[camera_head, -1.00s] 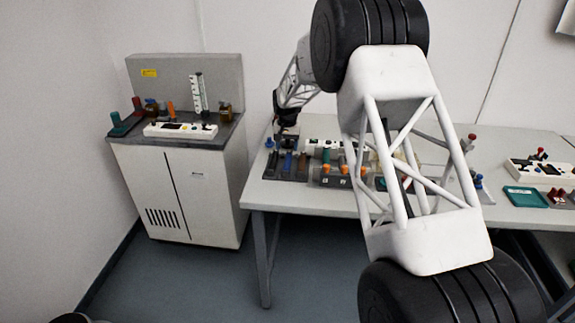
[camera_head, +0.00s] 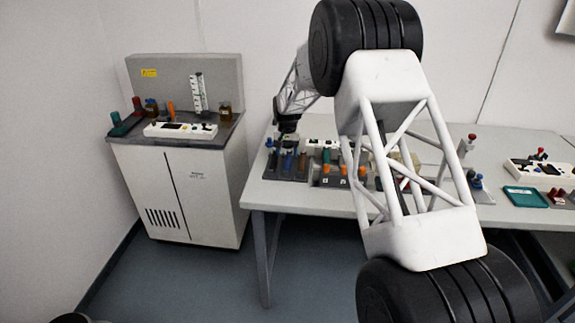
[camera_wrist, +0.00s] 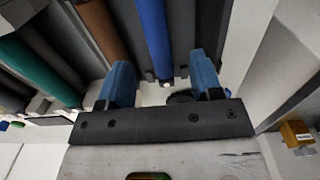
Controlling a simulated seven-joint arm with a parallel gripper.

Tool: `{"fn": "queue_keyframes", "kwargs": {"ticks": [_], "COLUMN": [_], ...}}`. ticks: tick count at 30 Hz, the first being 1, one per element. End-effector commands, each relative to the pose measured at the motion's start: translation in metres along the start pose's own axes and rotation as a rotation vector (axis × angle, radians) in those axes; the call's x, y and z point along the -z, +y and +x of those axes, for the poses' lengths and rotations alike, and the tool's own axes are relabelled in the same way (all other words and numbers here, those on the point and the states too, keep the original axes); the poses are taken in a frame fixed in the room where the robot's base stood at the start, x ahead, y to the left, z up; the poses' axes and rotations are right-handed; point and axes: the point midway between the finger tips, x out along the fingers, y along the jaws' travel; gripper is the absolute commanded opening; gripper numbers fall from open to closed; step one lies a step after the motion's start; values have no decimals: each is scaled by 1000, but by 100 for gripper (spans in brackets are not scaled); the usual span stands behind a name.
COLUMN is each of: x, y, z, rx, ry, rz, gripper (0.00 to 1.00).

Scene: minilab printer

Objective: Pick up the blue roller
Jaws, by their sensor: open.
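The blue roller (camera_wrist: 155,35) is a long blue cylinder lying in a dark rack with a brown roller on its left in the wrist view. In the head view the blue roller (camera_head: 288,162) shows small, in the rack at the left end of the table. My gripper (camera_wrist: 163,85) is open, with its two blue fingertips spread to either side of the roller's near end in the picture. I cannot tell whether either finger touches it. In the head view my gripper (camera_head: 288,140) is just above the rack, its fingers too small to make out.
A brown roller (camera_wrist: 102,30) and a green roller (camera_wrist: 38,68) lie left of the blue one. A pale wall or block (camera_wrist: 245,50) stands close on the right. A second rack with orange-ended items (camera_head: 343,172) is right of the first. A white cabinet (camera_head: 195,190) stands left of the table.

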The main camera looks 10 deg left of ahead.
Motion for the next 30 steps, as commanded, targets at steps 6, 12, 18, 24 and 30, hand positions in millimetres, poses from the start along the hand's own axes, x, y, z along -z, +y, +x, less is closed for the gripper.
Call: {"fn": "queue_keyframes", "kwargs": {"ticks": [6, 12, 18, 24, 30], "x": [0, -1, -1, -1, -1], "y": [0, 2, 2, 2, 2], "z": [8, 29, 48, 53, 52], "rx": [-1, -1, -1, 0, 0], "ry": [-2, -2, -2, 0, 0], "rz": [0, 0, 0, 0, 0], "gripper": [59, 59, 59, 59, 59]}}
